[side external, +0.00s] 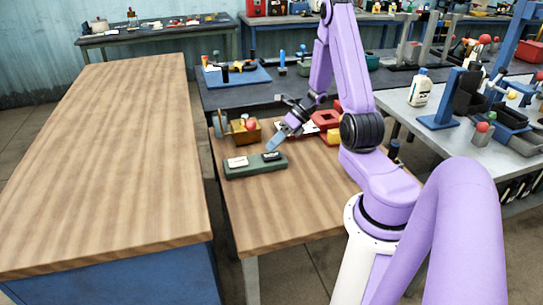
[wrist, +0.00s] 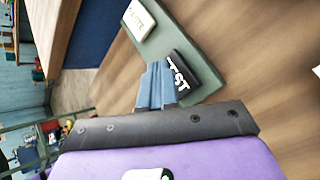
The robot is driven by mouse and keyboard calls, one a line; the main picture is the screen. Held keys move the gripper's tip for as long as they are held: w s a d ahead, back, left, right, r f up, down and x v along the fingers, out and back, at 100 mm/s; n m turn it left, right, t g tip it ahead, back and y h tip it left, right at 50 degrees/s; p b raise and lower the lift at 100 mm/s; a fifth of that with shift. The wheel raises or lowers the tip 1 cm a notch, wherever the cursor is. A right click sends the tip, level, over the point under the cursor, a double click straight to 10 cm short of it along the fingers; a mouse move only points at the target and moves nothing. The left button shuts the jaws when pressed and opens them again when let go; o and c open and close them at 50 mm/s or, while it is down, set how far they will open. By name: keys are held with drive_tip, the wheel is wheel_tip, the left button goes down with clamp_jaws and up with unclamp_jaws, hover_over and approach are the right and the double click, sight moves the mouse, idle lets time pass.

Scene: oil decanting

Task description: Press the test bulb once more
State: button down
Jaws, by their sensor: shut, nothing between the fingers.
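A low green box (side external: 255,168) lies on the wooden table and carries two keys. The black key (side external: 272,156) is on the right; in the wrist view it (wrist: 181,72) bears white lettering that reads TEST. The white key (side external: 238,162) is on the left; it also shows in the wrist view (wrist: 139,19), its lettering only partly legible. My gripper (side external: 271,149) is shut and empty, its blue fingertips pointing down at the black key. In the wrist view the fingertips (wrist: 156,68) partly overlap the key's edge. I cannot tell whether they touch it.
A brown holder (side external: 243,136) with a red ball (side external: 251,125) stands just behind the green box. A red block-like fixture (side external: 326,120) is behind my gripper to the right. The wooden table (side external: 265,205) is clear in front of the box.

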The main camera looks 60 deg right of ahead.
sight(274, 154)
drive_tip(key=shift+f, duration=0.1)
idle(0.3)
drive_tip(key=shift+f, duration=0.35)
drive_tip(key=shift+f, duration=0.4)
idle(0.7)
drive_tip(key=shift+r, duration=0.85)
drive_tip(key=shift+r, duration=2.5)
